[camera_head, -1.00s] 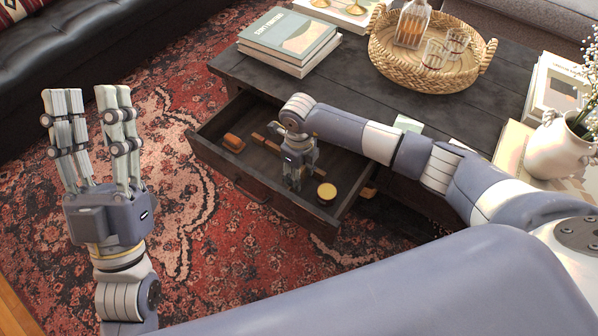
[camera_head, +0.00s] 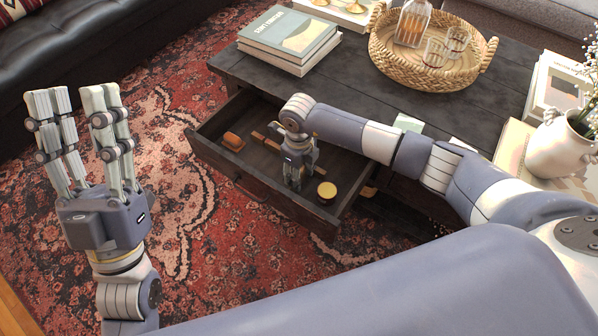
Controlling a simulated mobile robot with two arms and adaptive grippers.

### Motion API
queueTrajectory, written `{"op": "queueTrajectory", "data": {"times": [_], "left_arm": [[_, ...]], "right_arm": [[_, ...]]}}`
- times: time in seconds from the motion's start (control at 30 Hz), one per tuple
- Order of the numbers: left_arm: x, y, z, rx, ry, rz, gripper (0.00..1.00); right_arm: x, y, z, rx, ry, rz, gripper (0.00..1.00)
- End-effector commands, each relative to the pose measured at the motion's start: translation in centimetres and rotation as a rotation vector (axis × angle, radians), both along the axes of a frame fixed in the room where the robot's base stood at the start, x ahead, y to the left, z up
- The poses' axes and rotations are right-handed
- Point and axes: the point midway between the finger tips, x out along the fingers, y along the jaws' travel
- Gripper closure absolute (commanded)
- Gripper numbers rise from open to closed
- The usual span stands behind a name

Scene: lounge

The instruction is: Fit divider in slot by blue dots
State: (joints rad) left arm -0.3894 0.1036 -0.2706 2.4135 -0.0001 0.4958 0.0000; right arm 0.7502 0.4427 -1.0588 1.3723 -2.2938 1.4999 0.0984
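The drawer (camera_head: 262,200) of the dark coffee table is pulled open. A brown wooden strip (camera_head: 262,139), perhaps the divider, shows inside it, partly hidden behind my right gripper. My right gripper (camera_head: 293,184) points down into the drawer from the right. Its fingertips are low in the drawer and too small to tell whether they are shut or hold anything. My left gripper (camera_head: 73,98) is raised over the rug at the left, fingers up, open and empty, well apart from the drawer. I cannot make out any blue dots or a slot.
In the drawer lie an orange-brown object (camera_head: 232,142) at the left and a round gold-topped item (camera_head: 327,190) at the right. On the table (camera_head: 340,80) stand books (camera_head: 290,35) and a wicker tray (camera_head: 430,72) with a decanter and glasses. A white vase (camera_head: 556,150) is at right.

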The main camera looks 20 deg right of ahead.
Motion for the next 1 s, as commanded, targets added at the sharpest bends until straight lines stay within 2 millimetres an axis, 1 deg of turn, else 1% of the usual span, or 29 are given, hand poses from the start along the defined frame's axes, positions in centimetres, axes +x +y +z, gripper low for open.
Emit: {"op": "queueTrajectory", "data": {"times": [0.27,0.3,0.4,0.8,1.0], "left_arm": [[-0.5,0.1,0.3,-0.008,-0.029,-0.001,0.60],[-0.5,0.1,0.4,-0.010,-0.032,-0.002,0.60],[-0.5,0.1,0.4,-0.010,-0.032,-0.002,0.60],[-0.4,0.0,0.4,-0.007,-0.024,-0.002,0.60],[0.7,-0.2,-0.2,0.010,0.033,0.000,0.60]], "right_arm": [[0.0,0.0,-0.2,0.000,0.000,0.000,0.85],[0.0,0.0,-0.2,0.000,0.000,0.000,0.55],[0.0,0.0,-0.2,0.000,0.000,0.000,0.36],[0.0,0.0,-0.1,0.000,0.000,0.000,0.36],[0.0,0.0,0.3,0.000,0.000,0.000,0.36]]}}
